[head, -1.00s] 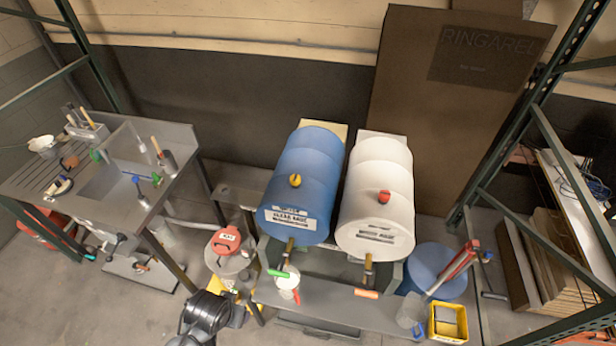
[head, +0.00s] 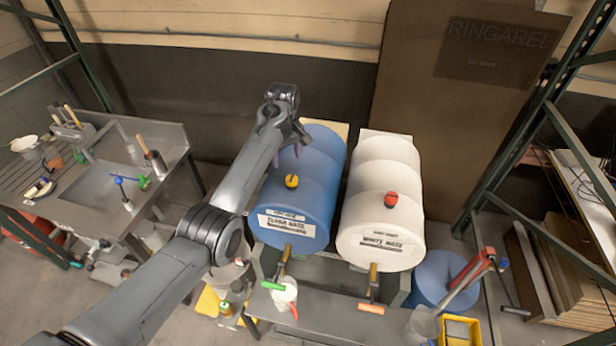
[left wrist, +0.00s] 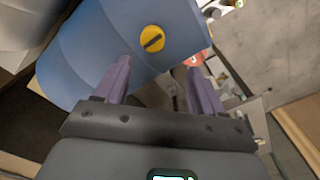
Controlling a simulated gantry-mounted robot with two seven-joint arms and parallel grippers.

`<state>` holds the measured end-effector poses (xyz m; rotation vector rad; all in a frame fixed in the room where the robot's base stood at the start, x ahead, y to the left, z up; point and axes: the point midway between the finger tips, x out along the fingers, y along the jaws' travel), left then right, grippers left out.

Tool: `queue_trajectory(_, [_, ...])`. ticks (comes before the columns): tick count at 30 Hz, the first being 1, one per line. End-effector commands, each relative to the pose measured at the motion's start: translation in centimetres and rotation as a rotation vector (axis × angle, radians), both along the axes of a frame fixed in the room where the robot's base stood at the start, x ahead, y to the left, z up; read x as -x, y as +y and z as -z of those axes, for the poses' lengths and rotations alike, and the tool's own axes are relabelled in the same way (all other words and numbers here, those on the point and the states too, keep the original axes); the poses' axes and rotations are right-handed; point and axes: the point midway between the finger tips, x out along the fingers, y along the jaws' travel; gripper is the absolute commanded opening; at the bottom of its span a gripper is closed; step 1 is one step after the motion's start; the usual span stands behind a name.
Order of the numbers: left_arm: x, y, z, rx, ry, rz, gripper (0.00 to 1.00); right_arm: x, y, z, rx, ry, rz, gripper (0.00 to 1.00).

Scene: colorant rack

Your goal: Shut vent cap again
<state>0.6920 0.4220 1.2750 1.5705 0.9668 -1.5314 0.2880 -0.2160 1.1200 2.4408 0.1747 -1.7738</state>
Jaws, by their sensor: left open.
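The blue drum (head: 315,185) lies on its side with a yellow vent cap (head: 291,181) on top. The cap also shows in the left wrist view (left wrist: 151,39), round with a dark slot or bar across it. The white drum (head: 385,210) beside it has a red cap (head: 391,199) on top. My left gripper (head: 287,158) is over the back left part of the blue drum, behind the yellow cap. In the left wrist view its two purple fingers (left wrist: 160,85) are apart and empty, with the cap ahead of them. My right gripper is not in view.
A bench (head: 335,312) in front of the drums holds a white cup (head: 284,292) below the blue drum's tap. A sink counter (head: 95,205) stands at the left. A green rack post (head: 540,120) rises at the right.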

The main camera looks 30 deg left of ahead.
Motion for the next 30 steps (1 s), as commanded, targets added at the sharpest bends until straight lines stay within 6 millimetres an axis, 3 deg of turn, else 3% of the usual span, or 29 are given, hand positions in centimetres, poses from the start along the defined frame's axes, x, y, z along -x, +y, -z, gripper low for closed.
queue_trajectory(4, [-0.4, 0.2, -1.1, 0.023, 0.008, -0.038, 0.69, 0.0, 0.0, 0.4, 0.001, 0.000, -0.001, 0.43])
queue_trajectory(8, [-0.4, 0.3, -0.5, 0.027, 0.011, -0.046, 0.69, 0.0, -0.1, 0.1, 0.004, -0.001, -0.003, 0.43])
queue_trajectory(24, [-0.4, 0.2, 7.5, 0.027, 0.011, -0.044, 0.69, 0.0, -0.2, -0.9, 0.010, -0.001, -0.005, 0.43])
queue_trajectory(30, [-0.4, 0.3, 9.0, 0.026, 0.008, -0.045, 0.69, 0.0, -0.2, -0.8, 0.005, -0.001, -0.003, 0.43])
